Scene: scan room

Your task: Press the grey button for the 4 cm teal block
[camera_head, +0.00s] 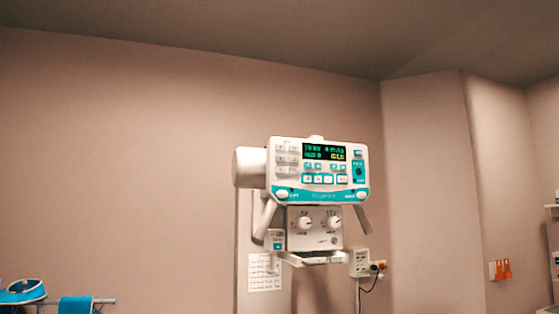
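A white X-ray unit control panel (318,170) hangs at the centre right, facing me and slightly tilted. It has a dark display (324,152) with green and yellow text, which is too small to read surely. Several small grey buttons (287,153) sit left of the display. More small buttons with teal surrounds (324,179) sit below it, and a teal strip runs along the bottom edge. No separate teal block can be made out, and I cannot tell which button belongs to it. Neither of my grippers is in view.
A lower box with two round knobs (319,223) hangs under the panel, with handles (266,218) at its sides. A wall socket (360,263) with a cable is behind. Blue items (76,305) are at the lower left. Shelves (553,207) stand at the right edge.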

